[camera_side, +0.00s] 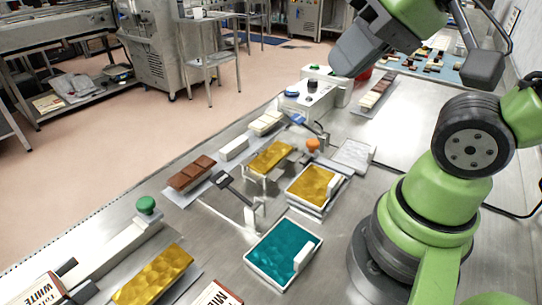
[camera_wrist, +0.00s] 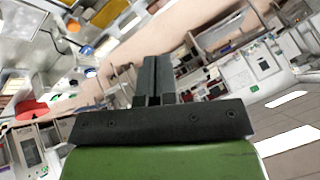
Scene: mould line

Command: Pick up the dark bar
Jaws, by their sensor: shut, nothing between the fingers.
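A brown segmented bar (camera_side: 191,173) lies on a pale sheet at the left of the line in the side view. A darker brown strip (camera_side: 378,88) lies beside pale pieces on a narrow sheet farther back; I cannot tell for sure which of the two is the dark bar. My gripper (camera_wrist: 151,62) shows in the wrist view with its two dark fingers together and nothing between them. It is up in the air, well away from the brown bar. In the side view, my wrist is high at the top right and the fingertips cannot be made out.
Gold bars lie on the line (camera_side: 270,157), in a white tray (camera_side: 333,192) and at the front left (camera_side: 154,278). A teal slab fills another white tray (camera_side: 263,277). A green-knobbed device (camera_side: 146,205), a black paddle (camera_side: 226,183) and a white machine (camera_side: 312,98) stand up among them.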

